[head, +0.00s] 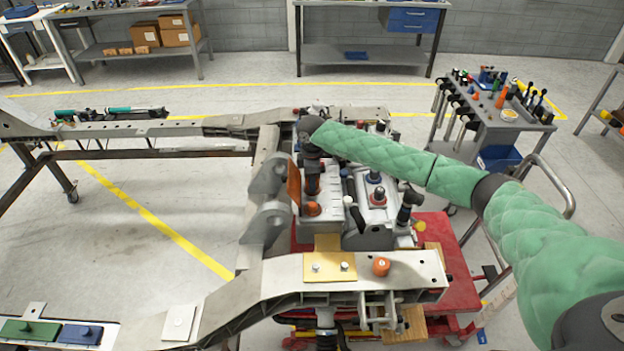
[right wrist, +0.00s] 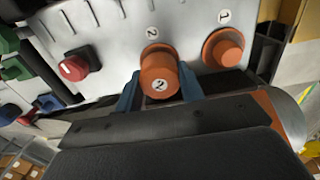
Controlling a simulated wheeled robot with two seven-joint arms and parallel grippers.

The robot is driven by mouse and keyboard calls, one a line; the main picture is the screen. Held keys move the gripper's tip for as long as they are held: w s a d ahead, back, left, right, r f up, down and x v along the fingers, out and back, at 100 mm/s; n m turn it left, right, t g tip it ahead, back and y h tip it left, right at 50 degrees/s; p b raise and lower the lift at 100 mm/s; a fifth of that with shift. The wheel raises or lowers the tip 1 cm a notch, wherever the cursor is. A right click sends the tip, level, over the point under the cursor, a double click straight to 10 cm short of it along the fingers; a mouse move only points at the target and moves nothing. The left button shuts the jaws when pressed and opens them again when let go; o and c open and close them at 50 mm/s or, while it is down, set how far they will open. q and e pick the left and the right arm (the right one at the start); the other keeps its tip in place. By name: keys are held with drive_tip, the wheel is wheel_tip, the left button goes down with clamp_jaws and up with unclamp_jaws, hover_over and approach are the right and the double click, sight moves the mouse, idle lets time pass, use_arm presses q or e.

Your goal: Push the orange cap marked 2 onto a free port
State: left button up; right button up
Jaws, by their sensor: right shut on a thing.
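The orange cap (right wrist: 159,80) marked 2 sits between the two blue fingertips of my right gripper (right wrist: 158,92), which is shut on it. Behind the cap, an orange rim shows against the light grey housing (right wrist: 190,22), under a label 2. I cannot tell whether the cap is seated on that port. To its right, another orange cap (right wrist: 227,48) sits at the label 1. In the head view my right gripper (head: 312,188) points down over the housing (head: 334,186), beside an orange cap (head: 312,209). My left gripper is out of view.
A red knob (right wrist: 74,67) stands on the housing, left of the held cap. Another orange cap (head: 381,266) stands on the front chassis beam (head: 400,268). A grey bracket (head: 265,190) rises left of my right gripper. A tool cart (head: 500,115) stands at right.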

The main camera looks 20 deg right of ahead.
drive_tip(key=shift+f, duration=0.5)
drive_tip(key=o, duration=1.3)
drive_tip(key=shift+c, duration=0.2)
drive_tip(key=shift+r+p, duration=1.15)
drive_tip(key=shift+r, duration=0.35)
drive_tip(key=shift+r+p, duration=0.6)
drive_tip(key=shift+r, duration=0.95)
drive_tip(key=shift+f, duration=0.1)
